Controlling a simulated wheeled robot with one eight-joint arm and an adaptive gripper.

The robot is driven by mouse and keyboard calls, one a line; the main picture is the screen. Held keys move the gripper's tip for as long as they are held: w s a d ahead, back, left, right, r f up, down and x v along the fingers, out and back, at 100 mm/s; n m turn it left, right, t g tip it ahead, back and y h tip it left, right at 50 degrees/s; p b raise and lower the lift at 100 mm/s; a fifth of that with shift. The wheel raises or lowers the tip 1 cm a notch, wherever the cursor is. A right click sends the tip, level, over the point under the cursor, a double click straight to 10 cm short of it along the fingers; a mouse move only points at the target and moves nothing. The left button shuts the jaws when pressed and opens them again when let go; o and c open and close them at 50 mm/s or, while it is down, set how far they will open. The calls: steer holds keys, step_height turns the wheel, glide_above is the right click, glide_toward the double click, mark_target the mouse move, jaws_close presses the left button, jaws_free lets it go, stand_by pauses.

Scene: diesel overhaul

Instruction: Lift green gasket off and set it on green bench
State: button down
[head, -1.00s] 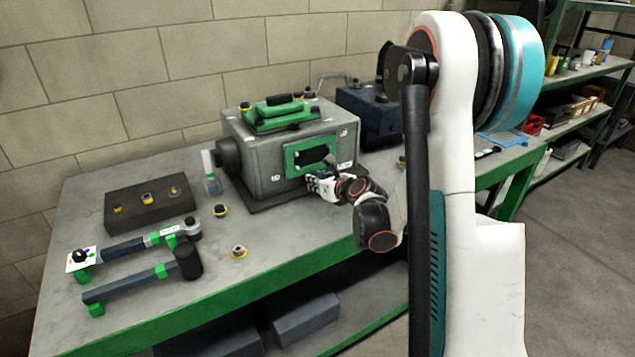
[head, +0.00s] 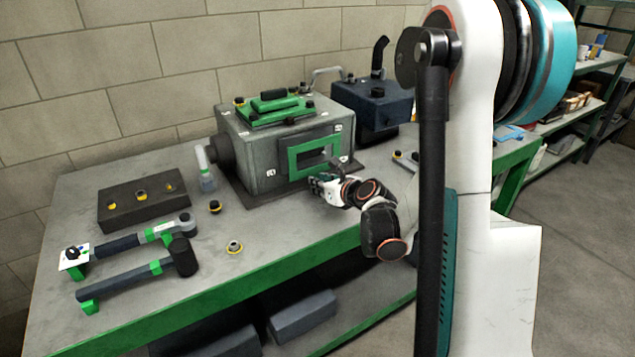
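The green gasket (head: 293,161) is a rectangular frame on the front face of the grey engine block (head: 258,160), around a dark opening. My gripper (head: 322,178) is at the lower edge of the gasket, close in front of the block. I cannot tell whether it touches the gasket, and its fingers are too small and dark to read. The green-edged bench (head: 130,263) carries the block and has a grey top.
A dark holder block (head: 120,213) with several fittings, a ratchet (head: 135,240) and a mallet (head: 135,276) lie at the left. A dark blue tank (head: 365,108) is behind. Bench top near the front edge is clear.

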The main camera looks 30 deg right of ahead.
steer(key=shift+s, duration=0.3)
steer(key=s, duration=1.4)
steer(key=shift+d, duration=0.25)
steer(key=shift+r, duration=0.1)
